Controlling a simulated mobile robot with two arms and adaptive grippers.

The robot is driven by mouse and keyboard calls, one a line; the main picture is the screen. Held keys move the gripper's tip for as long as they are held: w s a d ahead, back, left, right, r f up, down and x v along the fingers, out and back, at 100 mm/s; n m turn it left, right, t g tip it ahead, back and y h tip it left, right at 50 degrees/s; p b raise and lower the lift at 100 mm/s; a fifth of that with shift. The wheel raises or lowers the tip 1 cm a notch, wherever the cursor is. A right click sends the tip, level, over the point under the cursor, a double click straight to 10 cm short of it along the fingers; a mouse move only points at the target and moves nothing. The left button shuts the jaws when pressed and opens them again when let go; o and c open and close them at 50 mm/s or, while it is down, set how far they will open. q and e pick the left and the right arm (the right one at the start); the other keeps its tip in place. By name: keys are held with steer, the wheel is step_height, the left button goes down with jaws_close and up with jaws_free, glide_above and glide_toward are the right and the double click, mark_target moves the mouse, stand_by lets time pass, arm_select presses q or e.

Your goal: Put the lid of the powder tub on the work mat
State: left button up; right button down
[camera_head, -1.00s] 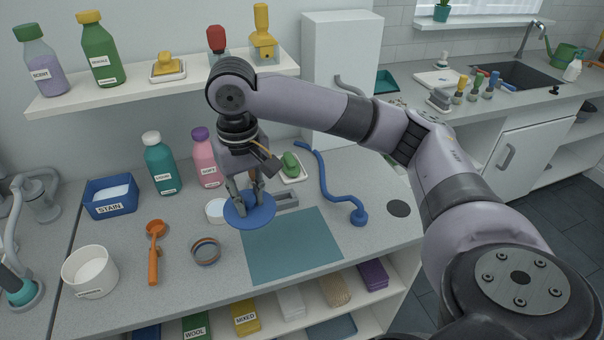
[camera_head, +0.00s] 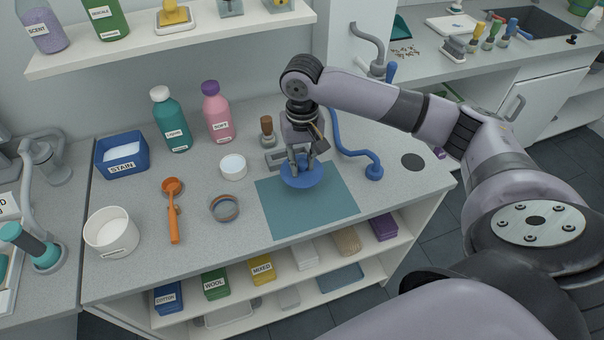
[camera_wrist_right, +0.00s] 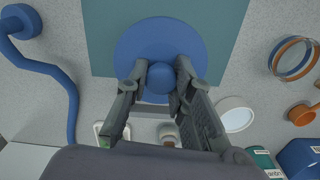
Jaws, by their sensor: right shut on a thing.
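The blue round lid (camera_head: 303,181) with a knob is held by my right gripper (camera_head: 300,162), whose fingers are shut on the knob. It is over the back part of the teal work mat (camera_head: 308,211), level or nearly so; I cannot tell whether it touches. In the wrist view the lid (camera_wrist_right: 136,45) covers the mat's back edge, and my gripper (camera_wrist_right: 161,76) has a finger on each side of the knob. A white open round tub (camera_head: 112,236) with white contents, likely the powder tub, stands at the front left. My left gripper is not in view.
A white round dish (camera_head: 233,167) and coloured rings (camera_head: 224,208) lie left of the mat, then an orange scoop (camera_head: 174,215) and the blue STAIN bin (camera_head: 122,153). A blue hose-like thing (camera_head: 350,153) lies right. The mat's front is clear.

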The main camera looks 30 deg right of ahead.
mark_target(302, 176)
steer(key=shift+f, duration=0.75)
step_height(302, 176, down, 4)
steer(key=shift+f, duration=0.1)
arm_select(q)
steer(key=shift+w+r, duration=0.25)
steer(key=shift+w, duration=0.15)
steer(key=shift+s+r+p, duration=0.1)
steer(key=shift+p, duration=0.2)
arm_select(e)
steer(key=c, duration=1.4)
jaws_free()
step_height(302, 176, up, 12)
steer(key=shift+r+b, duration=0.1)
steer(key=shift+b, duration=0.7)
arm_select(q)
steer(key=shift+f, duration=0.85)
